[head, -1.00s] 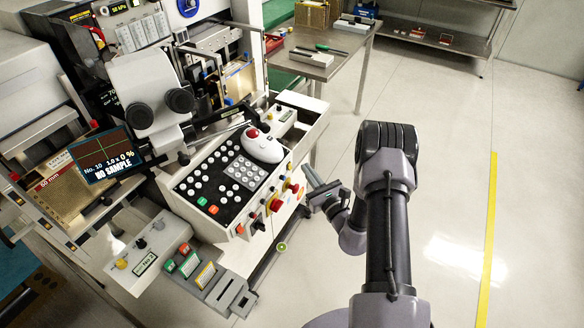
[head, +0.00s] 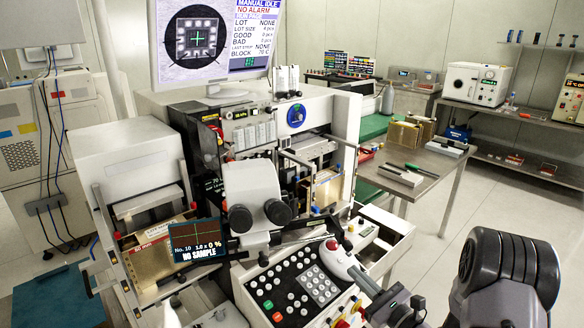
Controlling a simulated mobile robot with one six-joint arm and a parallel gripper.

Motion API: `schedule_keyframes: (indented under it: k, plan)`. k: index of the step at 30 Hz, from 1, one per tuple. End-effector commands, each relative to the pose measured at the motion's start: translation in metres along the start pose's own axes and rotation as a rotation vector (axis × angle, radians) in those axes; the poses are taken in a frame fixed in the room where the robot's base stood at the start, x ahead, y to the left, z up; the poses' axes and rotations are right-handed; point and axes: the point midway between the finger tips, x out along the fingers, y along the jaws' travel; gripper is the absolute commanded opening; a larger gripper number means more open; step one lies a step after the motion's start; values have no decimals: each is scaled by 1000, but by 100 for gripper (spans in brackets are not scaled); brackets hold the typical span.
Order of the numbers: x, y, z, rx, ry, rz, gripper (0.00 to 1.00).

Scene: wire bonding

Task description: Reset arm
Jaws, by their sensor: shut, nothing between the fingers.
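My gripper (head: 366,282) shows at the lower right of the head view, at the end of my dark arm (head: 505,275). Its fingers are shut with nothing between them. They point up and left, close in the picture to the white trackball unit (head: 338,258) on the control panel (head: 290,288). I cannot tell the exact gap between them. My wrist and part of my arm run off the bottom edge.
The wire bonder (head: 145,160) fills the left and centre, with a binocular eyepiece (head: 253,195), a small display (head: 196,241) and a monitor (head: 212,45) reading manual idle. A steel table (head: 440,165) stands behind at right. Open floor (head: 500,200) lies to the right.

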Motion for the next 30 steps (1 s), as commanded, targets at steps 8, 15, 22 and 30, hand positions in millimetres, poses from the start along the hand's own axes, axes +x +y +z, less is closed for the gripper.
schedule_keyframes:
  k: [8, 15, 22, 30]
  plan:
    - [-38, 219, 172, -539, 88, 955, 0]
    - [-164, 241, 191, -1424, 409, 1320, 0]
    - [-190, 205, 209, -1855, 553, 1247, 0]
    - [-191, 202, 210, -1871, 561, 1243, 0]
